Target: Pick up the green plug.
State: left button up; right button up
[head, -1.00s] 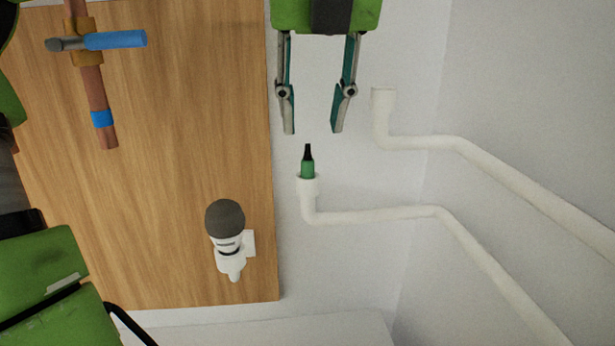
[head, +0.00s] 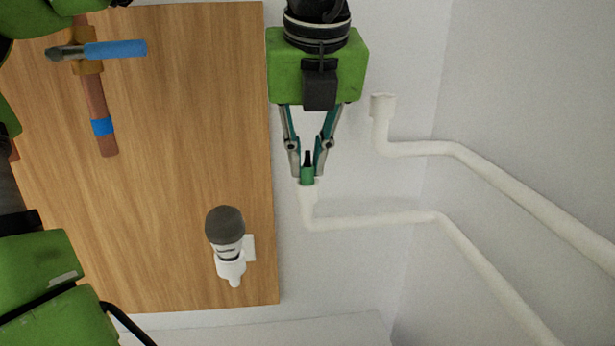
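The green plug (head: 307,174) has a black tip and stands in the open end of the lower white pipe (head: 307,205). My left gripper (head: 306,179) comes down from the top of the view. Its two fingers are closed in on either side of the plug and appear to touch it. The plug's lower end is partly hidden by the fingertips and the pipe's rim. My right gripper is not in view.
A second white pipe (head: 405,148) with an open end is close to the right of my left gripper. A wooden board (head: 170,200) at left bears a grey-capped white fitting (head: 228,243) and a copper pipe (head: 95,105) with a blue-handled valve (head: 115,49).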

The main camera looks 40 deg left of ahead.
aim_at(307, 151)
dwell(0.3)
pick_arm(q)
jog(key=shift+r, duration=0.5)
notch_tip(307, 151, up, 9)
dwell(0.5)
dwell(0.4)
